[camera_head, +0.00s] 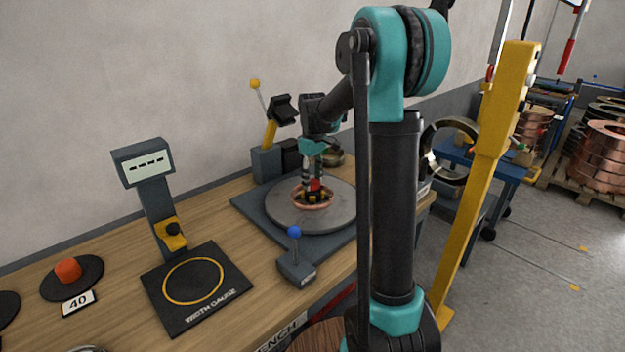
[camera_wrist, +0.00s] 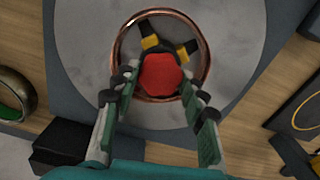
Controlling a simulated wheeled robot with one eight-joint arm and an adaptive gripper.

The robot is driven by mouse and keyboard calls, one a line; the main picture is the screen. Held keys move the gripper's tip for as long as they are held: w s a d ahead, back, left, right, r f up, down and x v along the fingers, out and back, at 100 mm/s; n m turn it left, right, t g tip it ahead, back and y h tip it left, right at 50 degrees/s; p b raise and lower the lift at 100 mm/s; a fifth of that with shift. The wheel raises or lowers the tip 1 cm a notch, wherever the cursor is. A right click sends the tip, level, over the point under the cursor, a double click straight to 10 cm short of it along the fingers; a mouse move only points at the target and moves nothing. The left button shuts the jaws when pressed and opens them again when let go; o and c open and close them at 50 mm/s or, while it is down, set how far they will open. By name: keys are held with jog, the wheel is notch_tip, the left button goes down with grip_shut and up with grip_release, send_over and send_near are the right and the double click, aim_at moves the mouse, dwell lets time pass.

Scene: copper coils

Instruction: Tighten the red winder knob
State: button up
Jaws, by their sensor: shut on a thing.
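The red winder knob (camera_head: 316,185) sits at the middle of the round grey winder plate (camera_head: 283,213). In the wrist view the knob (camera_wrist: 159,75) is a faceted red cap, and yellow-and-black arms spread from under it. A copper ring (camera_wrist: 207,48) lies around the knob and these arms; it also shows in the head view (camera_head: 298,203). My gripper (camera_head: 314,171) reaches down over the plate from above. In the wrist view my gripper (camera_wrist: 158,88) has one finger on each side of the knob and is shut on it.
A lever with a blue ball (camera_head: 294,232) stands in front of the plate. A yellow-ball lever (camera_head: 255,84) stands behind. The width gauge pad (camera_head: 165,306) lies to the left on the wooden bench. A yellow post (camera_head: 486,165) stands to the right of my arm.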

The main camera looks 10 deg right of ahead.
jog(key=m, duration=1.4)
jog(key=shift+m, duration=0.3)
jog(key=m, duration=0.3)
jog(key=shift+m, duration=0.3)
jog(key=m, duration=0.3)
jog(key=shift+d+m, duration=0.1)
jog(key=shift+m, duration=0.2)
jog(key=m, duration=0.6)
jog(key=shift+m, duration=0.4)
jog(key=o, duration=1.2)
jog(key=shift+c, duration=0.2)
